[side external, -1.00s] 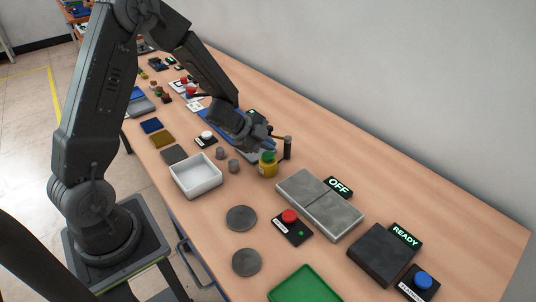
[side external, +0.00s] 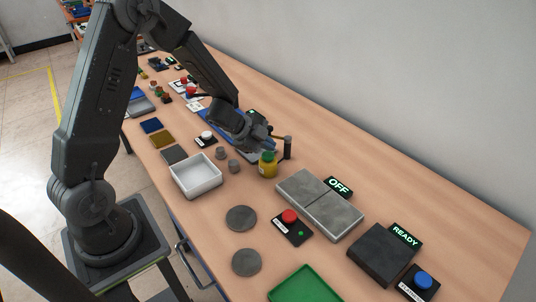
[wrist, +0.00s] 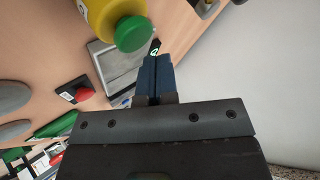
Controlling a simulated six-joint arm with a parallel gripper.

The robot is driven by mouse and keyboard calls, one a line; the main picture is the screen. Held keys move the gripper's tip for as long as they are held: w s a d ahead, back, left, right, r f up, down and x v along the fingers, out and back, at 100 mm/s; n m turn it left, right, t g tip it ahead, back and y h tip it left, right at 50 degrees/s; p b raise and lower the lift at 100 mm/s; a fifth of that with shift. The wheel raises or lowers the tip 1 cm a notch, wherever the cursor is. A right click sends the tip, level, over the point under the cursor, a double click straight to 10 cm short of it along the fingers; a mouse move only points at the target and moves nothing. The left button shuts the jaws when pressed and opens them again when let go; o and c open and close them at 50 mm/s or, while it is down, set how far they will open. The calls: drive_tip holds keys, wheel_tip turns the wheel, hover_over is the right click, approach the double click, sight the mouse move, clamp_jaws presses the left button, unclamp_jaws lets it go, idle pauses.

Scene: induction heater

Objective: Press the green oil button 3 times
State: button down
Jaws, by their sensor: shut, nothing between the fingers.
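The green oil button (side external: 267,156) is the round green cap on a small yellow container (side external: 268,169), which stands upright on the table. In the wrist view the green cap (wrist: 132,33) and the yellow body (wrist: 100,18) are at the top, left of the fingers. My gripper (side external: 268,133) is behind and above the container in the side view, apart from the cap. In the wrist view its blue fingers (wrist: 154,72) are together with nothing between them. The fingertips are small and partly hidden in the side view.
Grey plates (side external: 320,204) with an OFF sign (side external: 338,186) lie to the right. A red button (side external: 289,216) and a white tray (side external: 196,175) are nearer the front. Small grey cylinders (side external: 234,166) stand left of the container.

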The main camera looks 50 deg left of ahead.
sight(268, 155)
drive_tip(key=shift+f, duration=0.2)
drive_tip(key=shift+f, duration=0.2)
drive_tip(key=shift+f, duration=0.55)
idle(0.6)
drive_tip(key=shift+r, duration=0.95)
drive_tip(key=shift+r, duration=0.1)
drive_tip(key=shift+r, duration=2.45)
idle(0.7)
